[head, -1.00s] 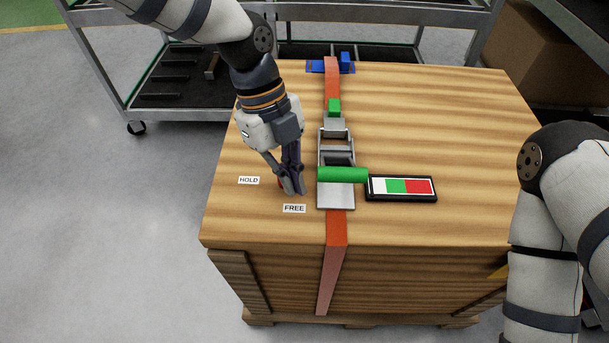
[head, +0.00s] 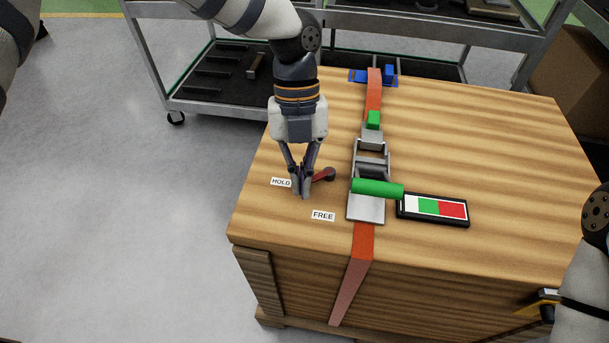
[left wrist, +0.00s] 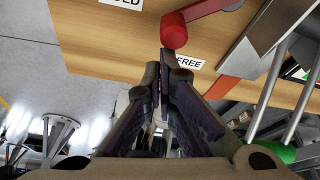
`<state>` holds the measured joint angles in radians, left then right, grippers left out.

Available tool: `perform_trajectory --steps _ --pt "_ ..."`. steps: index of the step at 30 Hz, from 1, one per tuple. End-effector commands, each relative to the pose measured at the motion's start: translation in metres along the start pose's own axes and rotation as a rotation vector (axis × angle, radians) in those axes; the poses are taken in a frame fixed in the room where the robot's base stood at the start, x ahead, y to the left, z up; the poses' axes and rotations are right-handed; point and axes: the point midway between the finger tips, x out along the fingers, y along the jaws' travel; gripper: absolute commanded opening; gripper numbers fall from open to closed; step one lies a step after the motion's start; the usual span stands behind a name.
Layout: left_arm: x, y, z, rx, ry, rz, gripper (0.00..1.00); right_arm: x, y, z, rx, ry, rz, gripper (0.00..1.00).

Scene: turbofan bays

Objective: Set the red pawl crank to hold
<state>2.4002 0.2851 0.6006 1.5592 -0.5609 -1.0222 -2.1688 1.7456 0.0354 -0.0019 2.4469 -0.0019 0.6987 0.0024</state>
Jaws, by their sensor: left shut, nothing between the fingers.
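The red pawl crank (head: 320,177) lies on the wooden crate top, with its dark hub at the right and its arm reaching left and slightly down toward the HOLD label (head: 281,182). The FREE label (head: 323,215) is below it. My left gripper (head: 301,193) is shut and empty, pointing down at the crank's outer end and partly hiding it, close right of the HOLD label. In the left wrist view the crank's round red knob (left wrist: 174,32) is just beyond the shut fingertips; I cannot tell whether they touch.
Right of the crank are a ratchet buckle (head: 366,207) with a green handle (head: 377,188) on an orange strap (head: 363,242), and a white-green-red indicator panel (head: 433,209). A grey cart (head: 210,110) stands behind the crate. My right arm is at the right edge.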

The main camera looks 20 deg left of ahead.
Motion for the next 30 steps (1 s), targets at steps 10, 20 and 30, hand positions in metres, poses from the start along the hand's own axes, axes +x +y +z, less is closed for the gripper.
perform_trajectory --steps 10,20,30 --pt "0.0 0.01 -0.001 -0.001 0.0 0.0 0.0 -0.006 0.0 -0.003 0.0 0.015 -0.001 0.4" --pt "-0.023 0.009 -0.001 -0.002 -0.004 -0.004 0.0 -0.006 0.0 -0.003 0.0 0.015 0.0 0.4" --pt "-0.099 0.01 -0.001 -0.001 -0.003 -0.002 0.0 -0.006 0.0 -0.003 0.0 0.015 0.0 0.4"
